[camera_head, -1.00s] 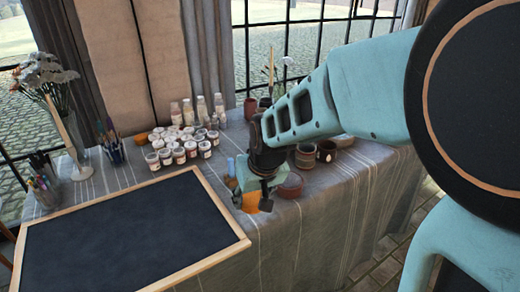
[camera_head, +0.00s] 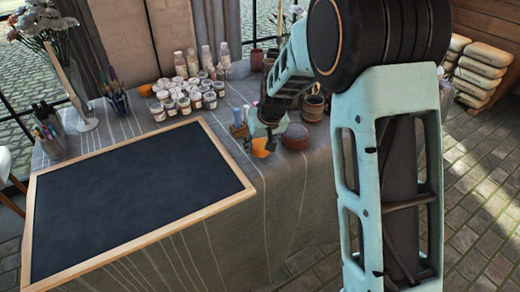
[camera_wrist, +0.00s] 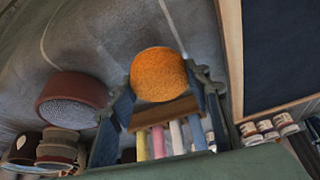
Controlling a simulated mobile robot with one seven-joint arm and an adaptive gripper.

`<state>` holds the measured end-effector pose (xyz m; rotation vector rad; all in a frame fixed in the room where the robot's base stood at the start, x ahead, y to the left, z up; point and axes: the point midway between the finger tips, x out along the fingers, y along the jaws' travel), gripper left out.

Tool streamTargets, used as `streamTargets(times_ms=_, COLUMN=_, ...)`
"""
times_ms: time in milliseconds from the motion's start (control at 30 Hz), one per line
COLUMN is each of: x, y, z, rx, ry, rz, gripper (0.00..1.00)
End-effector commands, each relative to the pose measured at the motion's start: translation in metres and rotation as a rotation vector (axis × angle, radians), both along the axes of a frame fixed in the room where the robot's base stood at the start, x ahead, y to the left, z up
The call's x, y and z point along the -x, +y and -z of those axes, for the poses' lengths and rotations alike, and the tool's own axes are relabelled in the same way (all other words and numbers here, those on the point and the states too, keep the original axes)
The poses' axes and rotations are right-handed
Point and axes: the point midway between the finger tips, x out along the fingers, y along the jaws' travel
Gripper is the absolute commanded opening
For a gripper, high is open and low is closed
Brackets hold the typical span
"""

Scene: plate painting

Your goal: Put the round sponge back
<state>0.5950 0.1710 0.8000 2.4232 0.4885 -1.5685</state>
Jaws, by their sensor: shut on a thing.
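The round orange sponge (camera_wrist: 158,72) is between the two fingers of my gripper (camera_wrist: 165,90) in the wrist view, and the gripper is shut on it. In the head view the sponge (camera_head: 259,148) shows below my gripper (camera_head: 266,137), close to the right edge of the chalkboard. Whether it touches the tablecloth is hard to tell.
A wood-framed chalkboard (camera_head: 130,190) covers the table's front left. Several paint jars (camera_head: 185,98) and bottles (camera_head: 193,62) stand behind. Brown pots (camera_head: 313,108) stand right of my gripper. Brush holders (camera_head: 118,102) and a flower vase (camera_head: 78,95) are at the left.

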Motion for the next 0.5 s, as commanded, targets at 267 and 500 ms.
streamTargets(times_ms=267, x=0.001, y=0.000, z=0.018, rx=0.000, ry=0.000, rz=-0.001, gripper=0.22)
streamTargets(times_ms=500, x=0.001, y=0.000, z=0.024, rx=0.000, ry=0.001, rz=0.000, gripper=0.22)
